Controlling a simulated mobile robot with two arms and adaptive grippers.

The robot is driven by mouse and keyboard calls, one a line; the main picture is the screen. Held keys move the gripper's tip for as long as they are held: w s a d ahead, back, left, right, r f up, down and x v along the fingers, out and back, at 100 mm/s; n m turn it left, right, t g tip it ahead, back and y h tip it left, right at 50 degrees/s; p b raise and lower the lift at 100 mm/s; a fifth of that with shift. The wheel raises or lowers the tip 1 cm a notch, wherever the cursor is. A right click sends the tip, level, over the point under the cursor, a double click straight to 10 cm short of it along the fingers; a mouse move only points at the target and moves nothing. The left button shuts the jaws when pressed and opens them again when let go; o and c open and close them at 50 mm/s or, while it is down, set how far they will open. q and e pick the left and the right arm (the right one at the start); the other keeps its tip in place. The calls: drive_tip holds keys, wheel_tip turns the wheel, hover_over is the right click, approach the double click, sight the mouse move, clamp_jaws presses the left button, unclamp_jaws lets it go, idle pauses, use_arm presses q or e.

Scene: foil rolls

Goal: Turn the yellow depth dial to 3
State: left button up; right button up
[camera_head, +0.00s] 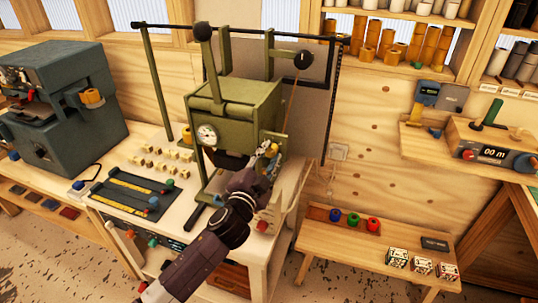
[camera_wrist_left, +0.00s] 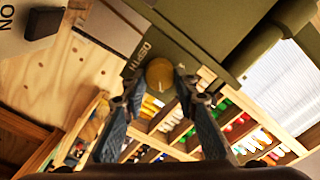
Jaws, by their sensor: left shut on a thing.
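The yellow depth dial (camera_wrist_left: 159,74) is on the green machine, beside an upside-down "DEPTH" label (camera_wrist_left: 141,52) in the left wrist view. The green machine (camera_head: 238,98) stands on the bench in the head view. My left gripper (camera_wrist_left: 157,82) is shut on the dial, with one blue-grey finger on each side of its rim. In the head view my left gripper (camera_head: 266,160) reaches the machine's right side and hides most of the dial. I cannot read a dial setting in either view. My right gripper is not in view.
A round gauge (camera_head: 207,134) is on the machine's front. Small blocks (camera_head: 160,158) and a dark tray (camera_head: 125,190) lie to its left. A dark blue-grey machine (camera_head: 65,95) stands further left. A low wooden bench (camera_head: 340,247) with coloured rings is at the right.

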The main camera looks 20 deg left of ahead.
use_arm(q)
drive_tip(key=o, duration=1.1)
drive_tip(key=shift+o, duration=0.2)
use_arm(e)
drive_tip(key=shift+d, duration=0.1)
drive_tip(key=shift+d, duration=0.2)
use_arm(q)
drive_tip(key=s, duration=1.2)
drive_tip(key=shift+a, duration=0.15)
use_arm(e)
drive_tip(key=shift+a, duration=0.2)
